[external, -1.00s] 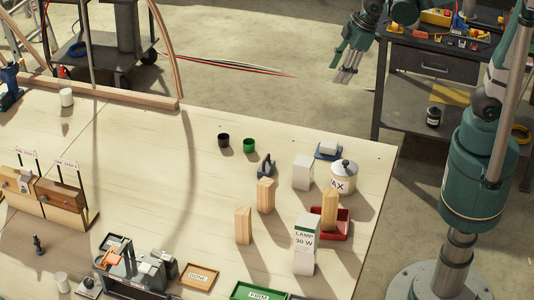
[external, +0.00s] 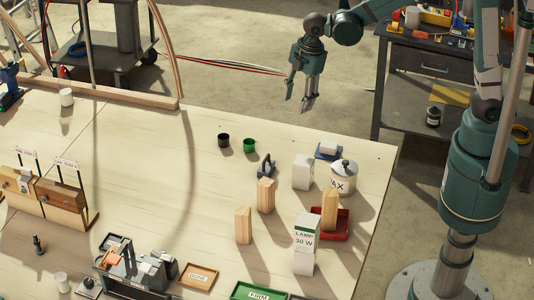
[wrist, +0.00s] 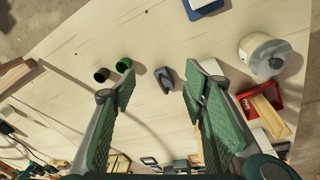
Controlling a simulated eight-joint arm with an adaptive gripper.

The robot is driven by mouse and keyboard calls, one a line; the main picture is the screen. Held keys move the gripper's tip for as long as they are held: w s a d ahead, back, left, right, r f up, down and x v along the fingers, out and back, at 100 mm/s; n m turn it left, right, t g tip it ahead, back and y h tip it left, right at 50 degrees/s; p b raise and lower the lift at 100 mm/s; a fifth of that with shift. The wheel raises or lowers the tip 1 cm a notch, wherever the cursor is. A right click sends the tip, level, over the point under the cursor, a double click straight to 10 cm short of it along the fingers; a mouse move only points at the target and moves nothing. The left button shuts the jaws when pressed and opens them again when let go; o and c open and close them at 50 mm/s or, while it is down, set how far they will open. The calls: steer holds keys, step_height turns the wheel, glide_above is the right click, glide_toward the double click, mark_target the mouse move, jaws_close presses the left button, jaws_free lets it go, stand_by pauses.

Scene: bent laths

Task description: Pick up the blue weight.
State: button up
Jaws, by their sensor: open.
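A small dark blue-grey weight (external: 266,166) with a raised, pointed shape stands on the pale table, behind the wooden blocks. In the wrist view the weight (wrist: 164,79) appears between the two fingertips, well beyond them. My gripper (external: 301,103) is in the air above and behind the table's far edge, pointing down. In the wrist view my gripper (wrist: 161,88) has its green fingers apart with nothing held between them.
Black (external: 223,140) and green (external: 249,145) cups stand left of the weight. To its right are a white box (external: 303,172), a blue tray (external: 320,154) and a lidded jar (external: 343,178). Wooden blocks (external: 266,195) and a lamp box (external: 304,245) stand in front. The table's left-middle is clear.

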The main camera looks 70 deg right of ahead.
mark_target(267, 157)
steer(key=w+a+f+n, duration=0.1)
steer(key=w+a+f, duration=0.1)
steer(key=a+f, duration=0.1)
steer(key=w+a+f+n+g, duration=0.1)
steer(key=w+a+f+n, duration=0.1)
steer(key=a+f, duration=0.2)
steer(key=w+a+f+n, duration=0.1)
steer(key=w+a+f, duration=0.2)
steer(key=f, duration=0.3)
steer(key=shift+a+f+n+g+h, duration=0.2)
steer(key=shift+f+n+g+h, duration=0.1)
steer(key=shift+n+g, duration=0.1)
steer(key=shift+w+a+f+b, duration=0.1)
steer(key=shift+a+f+b, duration=0.25)
steer(key=shift+f, duration=0.15)
steer(key=shift+f, duration=1.3)
steer(key=shift+w+f, duration=0.1)
steer(key=shift+f, duration=2.5)
jaws_close()
